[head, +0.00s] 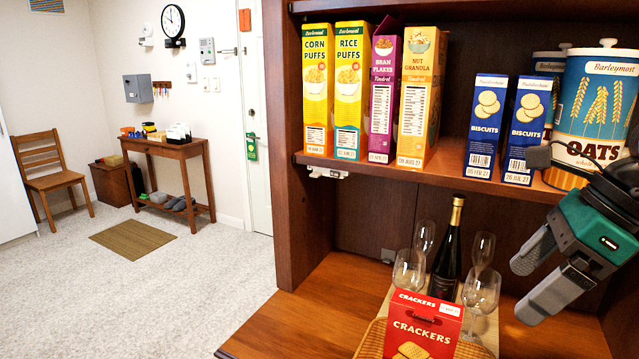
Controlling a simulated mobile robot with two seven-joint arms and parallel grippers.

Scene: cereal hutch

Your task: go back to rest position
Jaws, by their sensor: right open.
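My right gripper (533,277) is at the right side, its two dark fingers apart with nothing between them. It hangs in front of the hutch, below the two blue biscuit boxes and in front of the lower part of the oats canister. My left gripper is not in view. The hutch shelf (390,171) holds a corn puffs box (317,90), a rice puffs box (350,90), a bran flakes box (383,95), a nut granola box (416,95), two biscuit boxes (486,125) (526,130) and the oats canister (597,105).
Below, on the hutch counter (285,325), stand a red crackers box (424,328), a dark bottle (447,255) and several wine glasses (481,290). The hutch's left side panel (280,140) is an upright edge. Open floor (150,290) lies left, with a chair (47,175) and side table (172,152) beyond.

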